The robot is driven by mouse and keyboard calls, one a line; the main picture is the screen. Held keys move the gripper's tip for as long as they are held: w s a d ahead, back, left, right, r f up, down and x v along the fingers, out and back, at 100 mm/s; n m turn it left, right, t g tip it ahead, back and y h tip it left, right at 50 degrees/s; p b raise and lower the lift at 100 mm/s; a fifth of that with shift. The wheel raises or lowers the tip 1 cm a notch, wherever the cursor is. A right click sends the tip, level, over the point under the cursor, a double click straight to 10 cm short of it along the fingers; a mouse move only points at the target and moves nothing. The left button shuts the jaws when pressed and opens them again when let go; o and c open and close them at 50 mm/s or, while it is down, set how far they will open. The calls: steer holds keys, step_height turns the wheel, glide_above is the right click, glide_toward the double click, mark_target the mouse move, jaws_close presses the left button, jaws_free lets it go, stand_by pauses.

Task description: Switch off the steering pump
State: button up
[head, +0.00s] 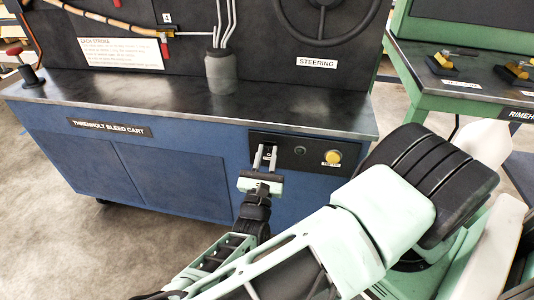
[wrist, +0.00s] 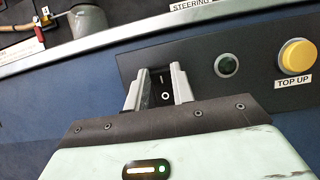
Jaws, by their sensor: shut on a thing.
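A black rocker switch (wrist: 163,84) with white I and O marks sits on the dark control panel (wrist: 200,70) on the cart's front. My gripper (wrist: 160,76) is at the panel, with one finger on each side of the switch, shut on it. In the head view my gripper (head: 265,152) reaches the left part of the same panel. The fingers hide the switch's sides, so I cannot tell which way the rocker is tipped. A round dark green lamp (wrist: 227,65) is right of the switch and looks unlit.
A yellow button (wrist: 297,56) labelled TOP UP is further right on the panel. The blue cart (head: 130,165) has a dark worktop (head: 140,95) above the panel. A grey pot (head: 221,70) with thin pipes stands on it. A green bench (head: 450,70) is at the right.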

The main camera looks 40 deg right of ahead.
stand_by(0.3)
steer(key=o, duration=1)
steer(key=shift+a, duration=0.1)
steer(key=v, duration=1.7)
steer(key=shift+s+f, duration=0.15)
steer(key=shift+f, duration=0.1)
